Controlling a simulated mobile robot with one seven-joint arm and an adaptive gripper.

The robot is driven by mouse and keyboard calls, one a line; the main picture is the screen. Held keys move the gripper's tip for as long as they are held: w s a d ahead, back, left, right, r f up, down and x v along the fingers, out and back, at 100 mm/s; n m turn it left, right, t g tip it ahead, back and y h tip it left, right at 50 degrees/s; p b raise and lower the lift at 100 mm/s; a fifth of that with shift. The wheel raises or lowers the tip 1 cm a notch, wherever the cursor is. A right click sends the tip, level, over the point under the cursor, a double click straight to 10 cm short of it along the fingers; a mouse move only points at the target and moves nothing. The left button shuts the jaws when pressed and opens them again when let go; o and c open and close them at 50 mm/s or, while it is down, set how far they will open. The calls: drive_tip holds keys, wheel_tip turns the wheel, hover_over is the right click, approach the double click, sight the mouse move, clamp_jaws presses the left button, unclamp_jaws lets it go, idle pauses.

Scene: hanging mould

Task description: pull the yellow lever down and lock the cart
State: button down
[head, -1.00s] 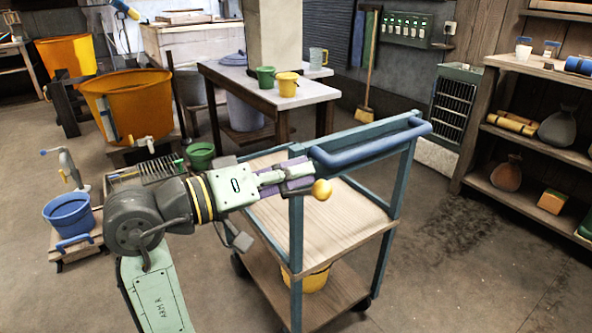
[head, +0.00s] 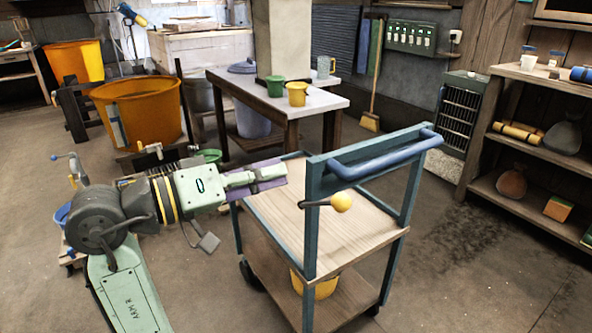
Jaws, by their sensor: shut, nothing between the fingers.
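The cart has a blue-green frame (head: 313,225), wooden shelves and a blue push handle (head: 385,152). The yellow lever (head: 341,202) is a yellow ball on a short dark arm, fixed to the near left post just below the handle. Its arm lies about level, with the ball to the right of the post. My gripper (head: 284,172) is shut and empty, to the left of the post and a little above the lever. It looks apart from the lever.
A yellow bucket (head: 318,284) stands on the cart's lower shelf. A table (head: 325,102) with a green mug (head: 275,86) and a yellow mug (head: 297,94) stands behind. A large orange tub (head: 140,112) is at left. Wooden shelves (head: 520,204) are at right. The floor right of the cart is clear.

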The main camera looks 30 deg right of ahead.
drive_tip(key=a, duration=0.3)
drive_tip(key=shift+a+r, duration=0.1)
drive_tip(key=shift+a, duration=0.3)
drive_tip(key=shift+w, duration=0.1)
